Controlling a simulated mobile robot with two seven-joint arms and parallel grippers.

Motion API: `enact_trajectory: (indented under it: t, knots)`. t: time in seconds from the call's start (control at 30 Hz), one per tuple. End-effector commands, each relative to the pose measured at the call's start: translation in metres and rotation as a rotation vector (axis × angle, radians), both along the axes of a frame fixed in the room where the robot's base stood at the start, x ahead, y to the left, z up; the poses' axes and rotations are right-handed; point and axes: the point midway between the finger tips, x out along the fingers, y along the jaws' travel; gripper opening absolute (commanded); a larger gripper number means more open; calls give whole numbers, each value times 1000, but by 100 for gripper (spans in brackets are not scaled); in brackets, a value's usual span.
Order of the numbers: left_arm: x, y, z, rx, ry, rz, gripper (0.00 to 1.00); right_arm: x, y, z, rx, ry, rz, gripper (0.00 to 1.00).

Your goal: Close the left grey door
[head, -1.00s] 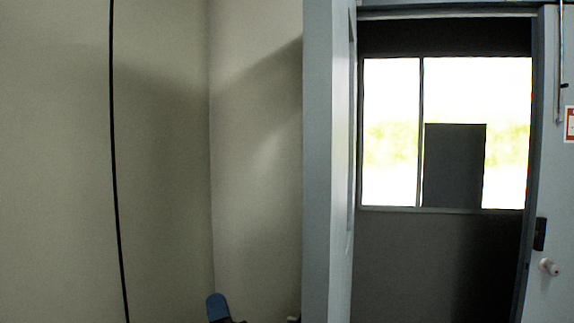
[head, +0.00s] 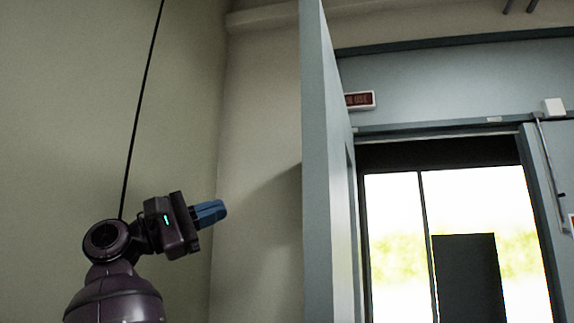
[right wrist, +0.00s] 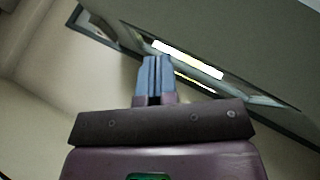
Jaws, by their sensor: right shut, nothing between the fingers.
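The left grey door (head: 317,170) stands open in the head view, seen nearly edge-on as a tall, narrow grey-blue panel left of the doorway. My right gripper (head: 222,209), with blue fingers, is raised to the left of the door. In the picture a gap of wall shows between its fingertips and the door edge. The fingers point right toward the door and are shut and empty. The right wrist view also shows the closed blue fingers (right wrist: 153,64). My left gripper is in neither view.
The doorway (head: 440,155) opens right of the door, with bright windows (head: 398,245) and a dark rectangular shape (head: 468,275) beyond. A red-and-white sign (head: 360,100) hangs above it. Beige walls and a thin black cable (head: 141,100) are at the left.

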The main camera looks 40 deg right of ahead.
Motion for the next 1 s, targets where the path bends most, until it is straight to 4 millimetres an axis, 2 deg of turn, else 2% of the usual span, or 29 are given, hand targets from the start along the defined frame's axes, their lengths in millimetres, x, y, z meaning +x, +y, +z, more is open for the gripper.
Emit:
enact_trajectory:
  t: [0.03, 0.2, 0.3, 0.5, 0.67, 1.0]
  knots:
    - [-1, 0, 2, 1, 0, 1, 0, -10, 7, 21, 45, -87, 37, 0]
    - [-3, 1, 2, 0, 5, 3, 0, -33, 24, 59, 188, -332, 127, 0]
    - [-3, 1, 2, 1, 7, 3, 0, -43, 32, 71, 245, -427, 159, 0]
    - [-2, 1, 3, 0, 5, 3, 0, -51, 36, 80, 296, -506, 181, 0]
    - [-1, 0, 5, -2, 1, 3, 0, -53, 22, 80, 298, -509, 181, 0]
    - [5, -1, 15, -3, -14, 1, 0, -64, -36, 81, 297, -509, 180, 0]
